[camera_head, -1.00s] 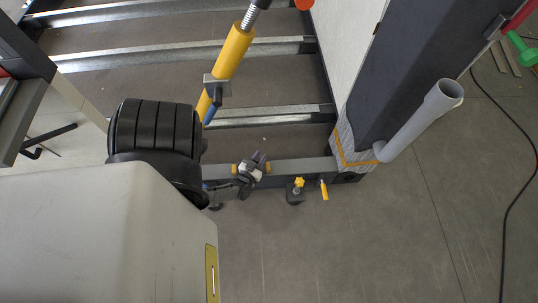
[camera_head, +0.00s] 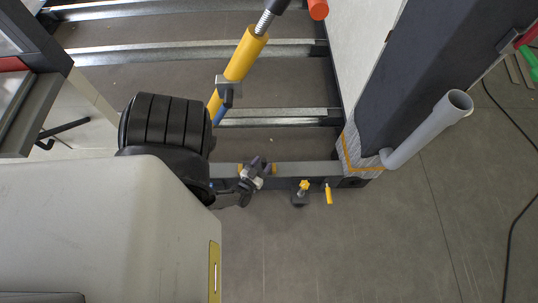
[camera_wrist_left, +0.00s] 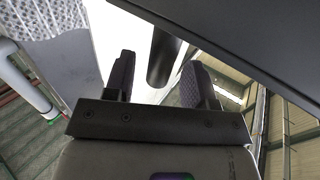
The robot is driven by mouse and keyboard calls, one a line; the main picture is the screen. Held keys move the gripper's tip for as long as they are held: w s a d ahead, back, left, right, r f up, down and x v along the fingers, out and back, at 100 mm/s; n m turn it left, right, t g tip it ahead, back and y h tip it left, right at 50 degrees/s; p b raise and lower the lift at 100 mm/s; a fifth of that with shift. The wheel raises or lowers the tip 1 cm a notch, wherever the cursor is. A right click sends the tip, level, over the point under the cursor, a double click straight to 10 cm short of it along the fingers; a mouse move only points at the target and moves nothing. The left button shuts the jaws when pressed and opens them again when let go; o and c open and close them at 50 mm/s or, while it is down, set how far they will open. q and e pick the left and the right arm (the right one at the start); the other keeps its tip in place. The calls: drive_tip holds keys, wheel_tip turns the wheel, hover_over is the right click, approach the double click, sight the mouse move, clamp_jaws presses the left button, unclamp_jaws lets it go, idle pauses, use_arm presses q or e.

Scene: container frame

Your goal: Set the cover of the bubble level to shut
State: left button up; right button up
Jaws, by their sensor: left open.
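My left gripper (camera_head: 262,166) is over the dark beam at the front of the frame in the head view. It is open, with its fingertips towards the beam. Small yellow parts (camera_head: 241,168) show on both sides of it on the beam; they may belong to the bubble level, but the gripper hides the middle, so I cannot tell whether a cover is open. In the left wrist view the two fingers (camera_wrist_left: 160,68) stand apart. A dark rounded bar (camera_wrist_left: 161,58) shows between them, and I cannot tell whether they touch it. My right gripper is out of view.
Right of my gripper are a yellow knob (camera_head: 304,185) and a small yellow handle (camera_head: 328,194). A grey pipe (camera_head: 430,130) leans by the dark post (camera_head: 420,70). A yellow cylinder (camera_head: 240,65) slopes above the beam. The floor (camera_head: 330,255) in front is clear.

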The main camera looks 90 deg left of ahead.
use_arm(q)
drive_tip(key=p+v, duration=0.1)
drive_tip(key=v, duration=0.9)
drive_tip(key=shift+s+d+p, duration=0.15)
drive_tip(key=shift+d+p, duration=0.1)
drive_tip(key=shift+p, duration=0.15)
